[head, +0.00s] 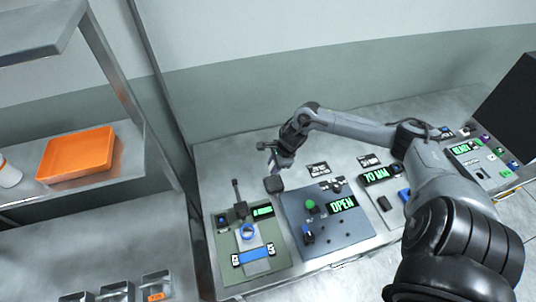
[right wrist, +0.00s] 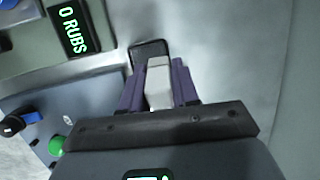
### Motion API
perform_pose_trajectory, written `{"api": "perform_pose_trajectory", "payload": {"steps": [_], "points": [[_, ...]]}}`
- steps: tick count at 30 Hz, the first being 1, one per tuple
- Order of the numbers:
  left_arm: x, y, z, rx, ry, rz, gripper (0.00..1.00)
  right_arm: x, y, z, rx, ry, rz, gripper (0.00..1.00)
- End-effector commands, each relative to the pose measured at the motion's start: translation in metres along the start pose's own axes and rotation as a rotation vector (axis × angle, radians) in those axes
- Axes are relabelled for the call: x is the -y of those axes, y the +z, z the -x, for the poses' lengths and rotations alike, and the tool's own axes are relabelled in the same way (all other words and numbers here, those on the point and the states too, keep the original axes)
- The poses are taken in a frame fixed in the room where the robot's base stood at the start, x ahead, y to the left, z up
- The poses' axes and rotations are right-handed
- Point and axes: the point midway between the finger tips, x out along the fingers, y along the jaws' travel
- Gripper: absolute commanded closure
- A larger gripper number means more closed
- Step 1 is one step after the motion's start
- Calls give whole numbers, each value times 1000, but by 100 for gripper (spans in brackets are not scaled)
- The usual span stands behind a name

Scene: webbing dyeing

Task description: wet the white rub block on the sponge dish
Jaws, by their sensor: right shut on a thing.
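My right gripper (head: 277,168) is over the back of the bench, beside the green rub machine. In the right wrist view its two purple fingers (right wrist: 158,80) are shut on the white rub block (right wrist: 159,88), which sits between them. A small dark square dish (right wrist: 149,47), which looks like the sponge dish, lies just beyond the block's tip. It also shows in the head view (head: 274,184), just below the gripper. I cannot tell whether block and dish touch. My left gripper is not in view.
The green machine (head: 228,257) with a blue strap stands at the front left. A blue-grey panel (head: 335,240) reading OPEN is to its right. The "0 RUBS" display (right wrist: 73,26) shows in the wrist view. An orange tray (head: 76,153) sits on the left shelf.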

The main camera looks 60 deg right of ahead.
Motion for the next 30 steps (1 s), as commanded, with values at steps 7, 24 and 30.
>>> {"api": "perform_pose_trajectory", "payload": {"steps": [7, 24, 30], "points": [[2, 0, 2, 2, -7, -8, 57, -11, -10, -5, 16, -9, -1, 100], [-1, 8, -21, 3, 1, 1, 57, -18, -21, -47, 23, -11, -1, 100], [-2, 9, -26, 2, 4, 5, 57, -19, -25, -57, 23, -13, -2, 100]]}}
